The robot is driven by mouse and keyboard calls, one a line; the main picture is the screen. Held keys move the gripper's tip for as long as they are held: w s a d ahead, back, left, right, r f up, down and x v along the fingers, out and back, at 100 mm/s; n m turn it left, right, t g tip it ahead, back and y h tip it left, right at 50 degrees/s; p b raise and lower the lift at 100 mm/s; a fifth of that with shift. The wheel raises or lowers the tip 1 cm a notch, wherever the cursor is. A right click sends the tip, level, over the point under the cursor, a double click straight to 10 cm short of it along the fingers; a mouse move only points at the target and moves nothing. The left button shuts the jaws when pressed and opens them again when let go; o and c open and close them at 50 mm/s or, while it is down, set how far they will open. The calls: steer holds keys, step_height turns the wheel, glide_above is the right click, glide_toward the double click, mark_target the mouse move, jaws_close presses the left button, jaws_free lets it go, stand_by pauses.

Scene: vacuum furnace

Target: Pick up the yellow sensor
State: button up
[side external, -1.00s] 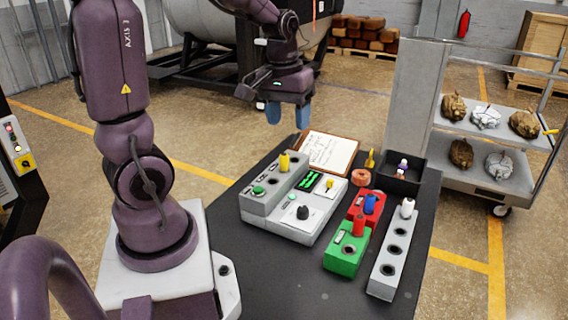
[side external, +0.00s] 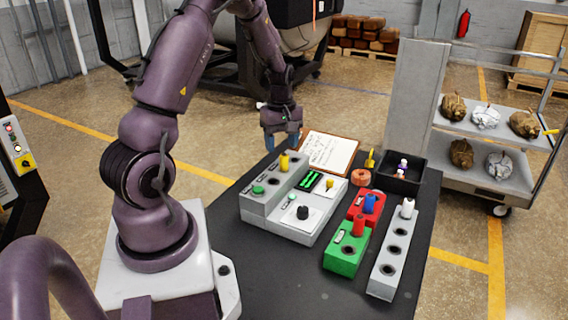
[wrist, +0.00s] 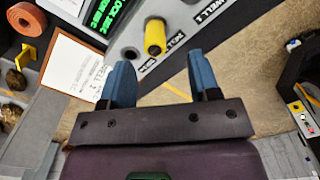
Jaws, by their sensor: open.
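The yellow sensor (side external: 284,162) is an upright yellow cylinder in the raised back part of the grey control box (side external: 262,207). In the wrist view the yellow sensor (wrist: 155,36) shows just beyond the fingertips, roughly between their lines, beside a dark empty socket and "WELL" labels. My gripper (side external: 282,140) hangs above and behind the box, near the sensor. Its blue fingers (wrist: 161,70) are apart with nothing between them. I cannot tell the exact height gap to the sensor.
A clipboard (side external: 330,151) lies behind the box. To the right are an orange ring (side external: 361,178), a black tray (side external: 401,180), red (side external: 366,206) and green (side external: 346,251) blocks with plugs, and a grey socket strip (side external: 385,268). The front of the table is clear.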

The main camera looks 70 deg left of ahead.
mark_target(284, 154)
steer(key=shift+w+d+f, duration=0.1)
steer(key=shift+w+f, duration=0.05)
steer(key=shift+f, duration=1.45)
steer(key=shift+w+d+f, duration=0.1)
steer(key=shift+w+f, duration=0.05)
steer(key=shift+f, duration=1.4)
steer(key=shift+c, duration=0.4)
steer(key=c, duration=0.9)
